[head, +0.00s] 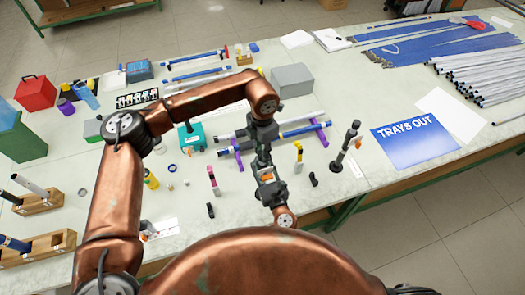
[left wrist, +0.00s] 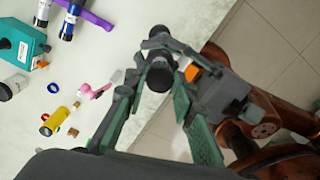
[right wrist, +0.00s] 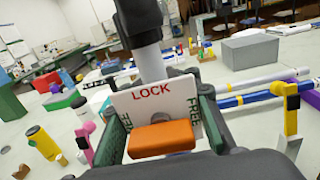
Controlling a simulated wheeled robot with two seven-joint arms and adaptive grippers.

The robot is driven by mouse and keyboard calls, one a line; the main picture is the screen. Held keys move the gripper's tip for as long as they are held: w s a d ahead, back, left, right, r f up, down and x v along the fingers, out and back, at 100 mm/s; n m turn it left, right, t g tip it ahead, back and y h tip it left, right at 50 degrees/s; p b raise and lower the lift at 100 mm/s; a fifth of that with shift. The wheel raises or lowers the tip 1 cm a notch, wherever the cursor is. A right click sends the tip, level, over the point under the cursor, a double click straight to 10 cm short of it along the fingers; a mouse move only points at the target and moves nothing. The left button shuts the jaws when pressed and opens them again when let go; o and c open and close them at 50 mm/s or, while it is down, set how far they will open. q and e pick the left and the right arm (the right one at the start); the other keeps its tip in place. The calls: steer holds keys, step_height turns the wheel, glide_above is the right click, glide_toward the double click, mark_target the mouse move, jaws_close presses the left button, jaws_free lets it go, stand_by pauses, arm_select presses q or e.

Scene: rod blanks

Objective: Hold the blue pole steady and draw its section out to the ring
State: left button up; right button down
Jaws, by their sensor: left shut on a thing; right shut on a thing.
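The held pole is upright in front of me, mostly hidden by my grippers. Its grey tube (right wrist: 150,63) rises in the right wrist view, above a white LOCK/FREE plate (right wrist: 160,98) and an orange lever (right wrist: 162,138). Its dark end (left wrist: 159,77) shows in the left wrist view. I see no blue on it and cannot make out the ring. My left gripper (head: 264,150) is shut on the upper part of the pole. My right gripper (head: 268,181) is below it, shut on the pole by the orange lever; whether it grips the lever itself is unclear.
A similar dark pole (head: 347,147) stands to the right. Blue and white tubes lie on purple rests (head: 321,135) behind my grippers. The table's front edge is close.

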arm_select(q)
jaws_close()
steer(key=shift+w+r, duration=0.1)
steer(key=shift+r, duration=0.05)
step_height(320, 180, up, 12)
stand_by(0.3)
steer(key=o, duration=0.9)
jaws_free()
steer(key=shift+o, duration=0.2)
step_height(320, 180, up, 12)
